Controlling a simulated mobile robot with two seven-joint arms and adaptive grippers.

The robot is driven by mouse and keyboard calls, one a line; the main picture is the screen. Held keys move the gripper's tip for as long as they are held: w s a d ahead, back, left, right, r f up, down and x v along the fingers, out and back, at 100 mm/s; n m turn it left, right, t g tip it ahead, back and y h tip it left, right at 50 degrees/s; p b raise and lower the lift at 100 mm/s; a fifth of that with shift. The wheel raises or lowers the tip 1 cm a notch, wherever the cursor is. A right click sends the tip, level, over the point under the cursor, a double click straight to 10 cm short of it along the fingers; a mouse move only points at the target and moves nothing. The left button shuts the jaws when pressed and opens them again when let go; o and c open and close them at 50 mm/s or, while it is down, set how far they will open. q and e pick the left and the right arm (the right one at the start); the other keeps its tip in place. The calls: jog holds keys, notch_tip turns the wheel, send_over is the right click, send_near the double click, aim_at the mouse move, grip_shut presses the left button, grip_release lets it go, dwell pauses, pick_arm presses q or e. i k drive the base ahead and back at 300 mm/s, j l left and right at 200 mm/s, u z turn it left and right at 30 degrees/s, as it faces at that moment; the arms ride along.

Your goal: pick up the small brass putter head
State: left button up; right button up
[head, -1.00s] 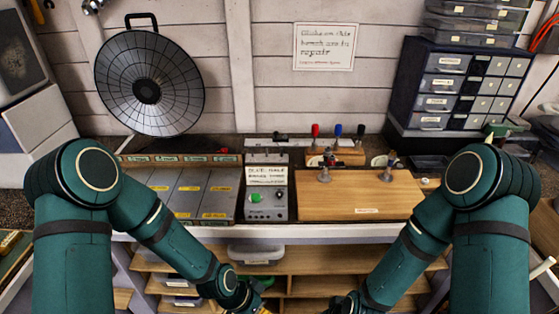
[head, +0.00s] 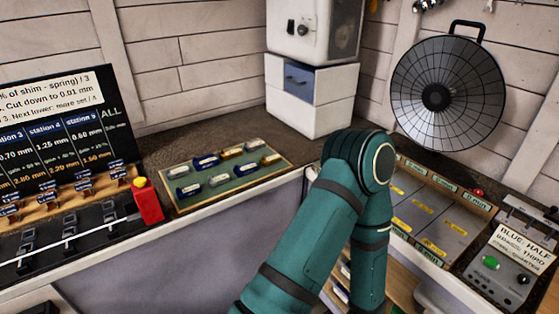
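A green tray or mat (head: 211,171) on the bench at left centre in the head view carries two rows of small labelled blocks, probably putter heads. Some look silver, some blue, some brass-coloured. One brass-toned piece (head: 231,153) is in the back row and another (head: 270,159) is at the right end of the front row. Their sizes and labels are too small to tell which is the small brass one. My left arm is bent at the right of the mat, its lower part running out of the bottom edge. Neither gripper is in view.
A white cabinet (head: 312,100) stands behind. Grey labelled bins (head: 425,215) and a control box (head: 500,262) are at right. Dark bench behind the mat is clear.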

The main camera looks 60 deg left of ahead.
aim_at(266, 162)
jog(key=k+j+u, duration=0.1)
jog(key=k+u, duration=0.15)
jog(key=k, duration=0.4)
jog(key=u, duration=1.5)
jog(key=i+l+u, duration=0.1)
jog(key=i+l, duration=0.35)
jog(key=i+l+u, duration=0.15)
jog(key=i+l, duration=0.3)
jog(key=l, duration=0.1)
